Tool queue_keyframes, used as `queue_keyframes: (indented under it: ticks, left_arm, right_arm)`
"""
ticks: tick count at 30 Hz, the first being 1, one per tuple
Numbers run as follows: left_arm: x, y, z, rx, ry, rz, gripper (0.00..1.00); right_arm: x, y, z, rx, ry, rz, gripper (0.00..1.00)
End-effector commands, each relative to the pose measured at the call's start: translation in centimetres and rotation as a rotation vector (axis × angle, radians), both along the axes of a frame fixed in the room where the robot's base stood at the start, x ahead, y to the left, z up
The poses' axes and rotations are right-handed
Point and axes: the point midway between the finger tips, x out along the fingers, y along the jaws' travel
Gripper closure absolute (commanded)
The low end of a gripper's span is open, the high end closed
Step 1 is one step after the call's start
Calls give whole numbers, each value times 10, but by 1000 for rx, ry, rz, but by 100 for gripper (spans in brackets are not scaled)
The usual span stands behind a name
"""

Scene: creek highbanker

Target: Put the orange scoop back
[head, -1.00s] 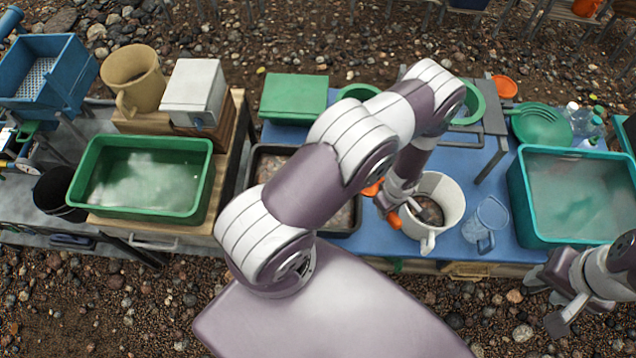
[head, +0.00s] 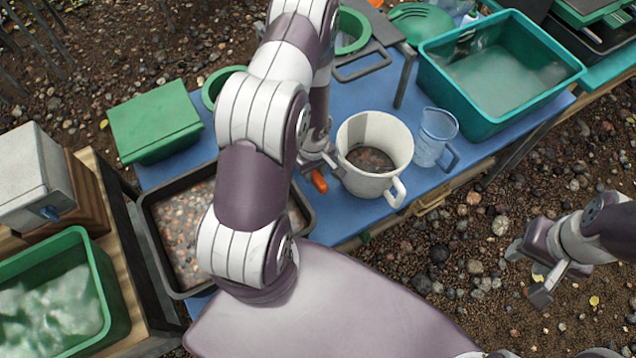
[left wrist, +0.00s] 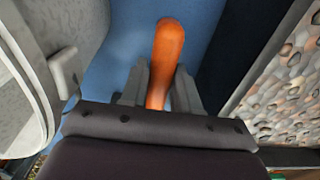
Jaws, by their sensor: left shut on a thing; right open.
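The orange scoop (left wrist: 168,48) shows in the left wrist view as an orange handle between the fingers of my left gripper (left wrist: 162,88), which is shut on it. In the head view a small orange end of the scoop (head: 319,181) shows beside my left gripper (head: 325,162), left of the white bucket (head: 388,183). The rest of the scoop is hidden by my arm and gripper. The black tray of gravel (head: 178,232) lies left of the gripper, partly behind my arm. My right gripper (head: 535,274) is open and empty over the gravel ground at the right.
A clear jug (head: 434,138) stands right of the bucket on the blue table (head: 352,222). A teal tub of water (head: 500,75) is at the back right. A green tub (head: 100,270) is at lower left.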

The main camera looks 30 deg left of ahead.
Motion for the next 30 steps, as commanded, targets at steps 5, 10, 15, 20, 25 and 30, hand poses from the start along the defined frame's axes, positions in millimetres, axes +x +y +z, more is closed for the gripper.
queue_keyframes:
  ticks: [5,10,15,20,25,30]
  left_arm:
    - [0,0,-34,0,0,0,100]
    - [0,0,-61,0,0,0,100]
    - [1,0,-63,0,0,1,100]
    - [1,0,-65,0,0,1,100]
    - [1,0,-66,0,0,1,44]
    - [1,0,-66,0,0,1,44]
  right_arm:
    - [0,0,-14,0,-1,0,57]
    - [0,0,-19,0,0,0,57]
    - [0,0,-18,0,0,0,57]
    - [0,0,-20,0,0,0,57]
    - [0,0,-21,0,0,0,57]
    - [0,0,-21,0,0,0,57]
